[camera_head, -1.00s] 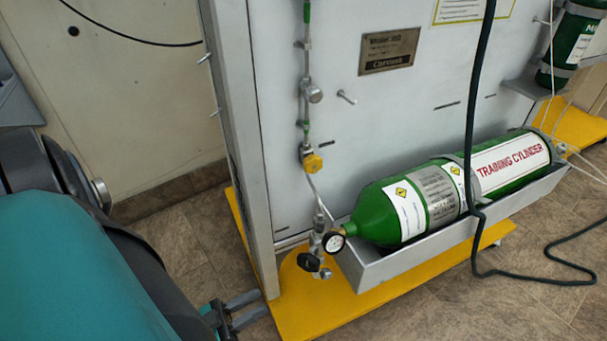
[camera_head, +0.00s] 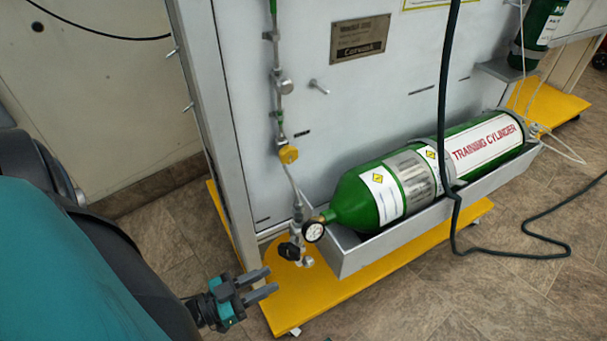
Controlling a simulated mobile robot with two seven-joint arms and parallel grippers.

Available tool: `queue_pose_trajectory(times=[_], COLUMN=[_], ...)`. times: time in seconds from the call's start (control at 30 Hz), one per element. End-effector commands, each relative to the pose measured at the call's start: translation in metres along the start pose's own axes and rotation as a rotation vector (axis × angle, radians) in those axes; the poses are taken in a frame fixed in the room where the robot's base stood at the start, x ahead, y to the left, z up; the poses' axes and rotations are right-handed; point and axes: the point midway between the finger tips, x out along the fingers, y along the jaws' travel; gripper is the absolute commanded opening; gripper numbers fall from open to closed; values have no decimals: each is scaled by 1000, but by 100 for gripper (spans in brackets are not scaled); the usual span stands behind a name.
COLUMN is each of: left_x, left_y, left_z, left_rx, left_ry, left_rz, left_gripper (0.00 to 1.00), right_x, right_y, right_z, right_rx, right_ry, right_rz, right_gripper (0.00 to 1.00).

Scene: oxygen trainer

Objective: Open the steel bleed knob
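The pipe line on the grey panel carries a round steel knob (camera_head: 285,87) high up and a yellow knob (camera_head: 288,154) below it. At its foot are a black knob (camera_head: 289,251), a pressure gauge (camera_head: 313,231) and a small steel fitting (camera_head: 307,261). I cannot tell for sure which steel part is the bleed knob. My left gripper (camera_head: 268,281) is low in front of the panel, left of and below the black knob. Its two fingers are apart, pointing right, with nothing between them. My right gripper is out of view.
A green training cylinder (camera_head: 390,190) lies in a grey tray (camera_head: 350,258) right of the valves. The yellow base (camera_head: 370,275) sticks out over the tiled floor. A dark hose (camera_head: 443,110) hangs before the cylinder. The panel's upright edge (camera_head: 215,130) stands left of the pipe.

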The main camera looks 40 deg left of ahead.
Motion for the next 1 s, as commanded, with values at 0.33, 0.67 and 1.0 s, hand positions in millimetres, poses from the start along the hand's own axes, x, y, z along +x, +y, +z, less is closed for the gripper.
queue_pose_trajectory(times=[0.33,0.67,1.0], left_x=[72,98,98], left_y=[0,0,0], left_z=[0,0,0], left_rx=[0,-1,-1], left_ry=[5,2,2], left_rz=[0,-1,-1], left_gripper=[32,32,22], right_x=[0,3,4], right_y=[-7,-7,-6], right_z=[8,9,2], right_rx=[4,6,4], right_ry=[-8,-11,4], right_rz=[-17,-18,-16], right_gripper=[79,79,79])
